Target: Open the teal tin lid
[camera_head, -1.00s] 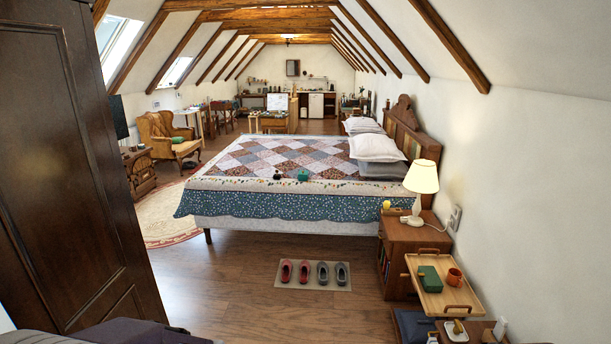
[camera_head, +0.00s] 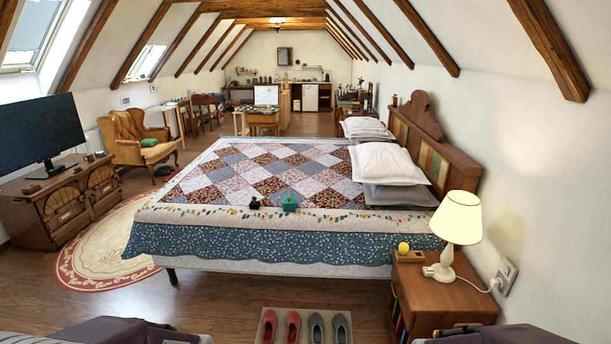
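A small teal tin (camera_head: 289,203) sits on the near part of the bed, on the pale border of the quilt. It is too small to tell the lid's state clearly. A small dark object (camera_head: 254,203) stands just left of it. Dark padded parts of my arms show at the bottom edge, left and right. Neither gripper's fingers can be made out, and nothing of mine is close to the tin.
The bed (camera_head: 250,235) fills the middle. Slippers lie on a mat (camera_head: 306,312) before it. A nightstand (camera_head: 445,295) with a lamp (camera_head: 458,220) and a yellow ball (camera_head: 403,248) stands right. A TV cabinet (camera_head: 65,205) is left. Floor left of the mat is clear.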

